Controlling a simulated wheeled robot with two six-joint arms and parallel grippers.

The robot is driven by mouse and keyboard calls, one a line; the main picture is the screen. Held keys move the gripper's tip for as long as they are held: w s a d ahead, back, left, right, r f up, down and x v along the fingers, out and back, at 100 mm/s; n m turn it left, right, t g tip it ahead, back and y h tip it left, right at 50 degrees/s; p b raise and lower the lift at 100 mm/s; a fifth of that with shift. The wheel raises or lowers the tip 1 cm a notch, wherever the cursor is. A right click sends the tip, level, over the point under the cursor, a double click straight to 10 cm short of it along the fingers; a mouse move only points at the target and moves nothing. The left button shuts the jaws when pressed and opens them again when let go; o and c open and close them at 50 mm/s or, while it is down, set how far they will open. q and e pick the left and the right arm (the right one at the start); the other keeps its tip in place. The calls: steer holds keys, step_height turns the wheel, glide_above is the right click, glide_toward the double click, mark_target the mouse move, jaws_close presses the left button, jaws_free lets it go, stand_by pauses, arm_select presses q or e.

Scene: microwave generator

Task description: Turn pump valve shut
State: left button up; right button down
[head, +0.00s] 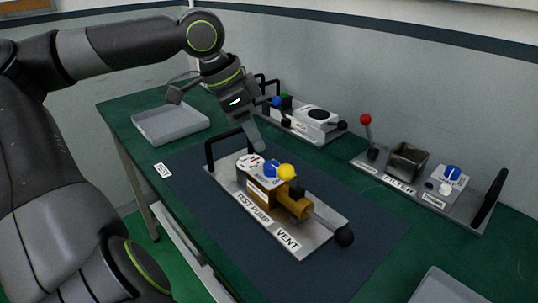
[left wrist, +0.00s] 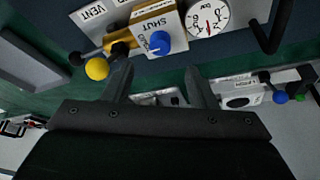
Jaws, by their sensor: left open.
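The test pump (head: 296,206) is a brass body on a grey plate, with "TEST PUMP" and "VENT" labels. Its blue valve knob (head: 271,168) sits between a round gauge (head: 249,162) and a yellow ball (head: 287,172). In the left wrist view the blue knob (left wrist: 160,42) is on a plate marked "SHUT", beside the gauge (left wrist: 208,16). The knob's exact setting is unclear. My left gripper (head: 257,143) is above and behind the pump, apart from the knob. Its two fingers (left wrist: 160,82) are spread, with nothing between them. My right gripper is not in view.
The pump stands on a dark mat (head: 203,181) on a green table. A grey tray (head: 172,123) is at the back left. A unit with a white top (head: 315,120) and a filter unit (head: 408,161) stand behind. A black handle (head: 228,142) rises beside the gauge.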

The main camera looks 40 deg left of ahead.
mark_target(271, 164)
arm_select(q)
steer(key=p+x, duration=0.2)
steer(key=p, duration=0.2)
steer(key=shift+w+d, duration=0.1)
steer(key=shift+w, duration=0.05)
steer(key=shift+x, duration=3.2)
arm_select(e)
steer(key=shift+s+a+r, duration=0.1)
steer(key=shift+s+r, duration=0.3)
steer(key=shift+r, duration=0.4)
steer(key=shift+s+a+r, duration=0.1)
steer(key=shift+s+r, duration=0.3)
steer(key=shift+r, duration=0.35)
